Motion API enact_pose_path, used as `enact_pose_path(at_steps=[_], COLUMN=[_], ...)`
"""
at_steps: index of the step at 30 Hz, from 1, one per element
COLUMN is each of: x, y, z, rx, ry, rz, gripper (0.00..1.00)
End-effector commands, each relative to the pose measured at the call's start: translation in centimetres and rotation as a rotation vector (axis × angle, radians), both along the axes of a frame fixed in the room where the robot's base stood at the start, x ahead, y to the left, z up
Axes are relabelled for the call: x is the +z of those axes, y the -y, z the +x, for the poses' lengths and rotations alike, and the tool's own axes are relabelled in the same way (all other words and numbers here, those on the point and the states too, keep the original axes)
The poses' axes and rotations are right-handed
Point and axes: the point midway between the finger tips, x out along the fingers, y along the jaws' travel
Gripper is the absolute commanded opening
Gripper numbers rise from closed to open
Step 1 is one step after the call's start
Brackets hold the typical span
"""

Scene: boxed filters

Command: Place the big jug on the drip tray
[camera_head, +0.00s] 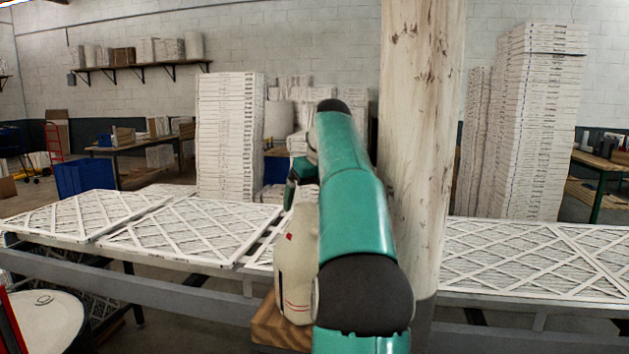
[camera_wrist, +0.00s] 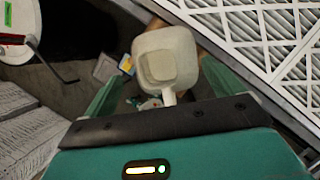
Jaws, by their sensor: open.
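The big jug (camera_head: 296,268) is cream-white with red marks and stands upright on a wooden block (camera_head: 270,328), partly hidden behind my arm. In the wrist view the jug (camera_wrist: 165,52) is seen from above, with a narrow pale part pointing toward my palm. My gripper (camera_wrist: 164,72) is open, with one green finger on each side of the jug; I cannot tell whether either finger touches it. In the head view my gripper (camera_head: 298,182) is mostly hidden by my arm, above the jug. I cannot make out a drip tray for certain.
A round white drum top (camera_head: 38,322) is at the lower left. A rack of flat filters (camera_head: 185,232) runs behind the jug. A thick wooden post (camera_head: 420,130) stands just right of my arm. Tall filter stacks (camera_head: 229,135) stand farther back.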

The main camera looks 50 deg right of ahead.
Motion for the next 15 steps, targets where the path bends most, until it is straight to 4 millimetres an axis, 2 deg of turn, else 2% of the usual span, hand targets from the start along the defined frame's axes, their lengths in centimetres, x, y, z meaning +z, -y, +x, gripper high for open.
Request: enact_pose_path(at_steps=[3,6,15], x=[2.5,3.9,5.8], y=[-0.3,-0.4,-0.7], z=[-0.9,-1.5,-2.3], rx=[0.0,0.0,0.0], ry=[0.002,0.001,-0.001], rz=[-0.001,0.0,0.0], gripper=[0.93,0.93,0.93])
